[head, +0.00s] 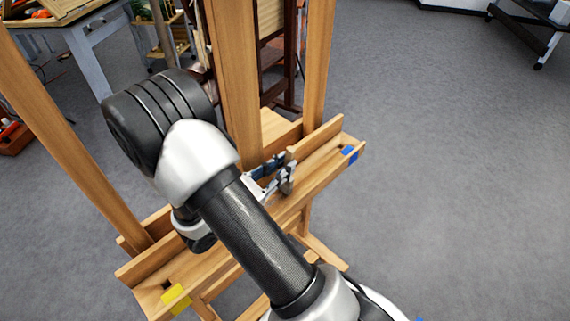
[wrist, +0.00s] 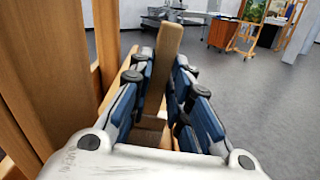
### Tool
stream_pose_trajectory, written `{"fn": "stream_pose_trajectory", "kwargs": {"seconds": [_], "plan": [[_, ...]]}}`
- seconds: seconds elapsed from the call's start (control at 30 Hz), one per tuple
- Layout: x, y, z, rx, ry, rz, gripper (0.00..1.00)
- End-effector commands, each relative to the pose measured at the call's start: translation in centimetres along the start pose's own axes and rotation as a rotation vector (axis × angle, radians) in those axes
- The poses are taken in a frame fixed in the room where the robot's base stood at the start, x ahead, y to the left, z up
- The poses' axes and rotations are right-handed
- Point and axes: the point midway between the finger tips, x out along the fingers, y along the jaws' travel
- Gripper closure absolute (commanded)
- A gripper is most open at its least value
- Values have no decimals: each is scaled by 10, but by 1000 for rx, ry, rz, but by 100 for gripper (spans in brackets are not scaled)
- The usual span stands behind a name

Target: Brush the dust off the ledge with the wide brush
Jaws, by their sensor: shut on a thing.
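The ledge (head: 320,165) is the long wooden tray across the front of an easel, running from lower left to upper right in the head view. My gripper (head: 273,178) is over the right half of the ledge, low and close to it. It is shut on the wide brush (wrist: 168,62), whose flat wooden handle stands up between the blue-padded fingers in the wrist view. In the head view a small brownish part of the brush (head: 287,187) shows at the fingertips. Whether it touches the ledge I cannot tell. No dust can be made out, and my arm covers the ledge's middle.
A yellow mark (head: 176,298) is at the ledge's left end and a blue mark (head: 349,153) at its right end. Easel posts (head: 233,75) rise right behind the ledge. A table (head: 85,35) stands at the back left. Grey floor (head: 455,170) is open to the right.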

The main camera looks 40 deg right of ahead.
Motion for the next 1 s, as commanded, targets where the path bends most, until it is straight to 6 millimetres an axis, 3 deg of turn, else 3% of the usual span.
{"fn": "stream_pose_trajectory", "kwargs": {"seconds": [1.0], "plan": [[-58,0,1,0,-1,1,100]]}}
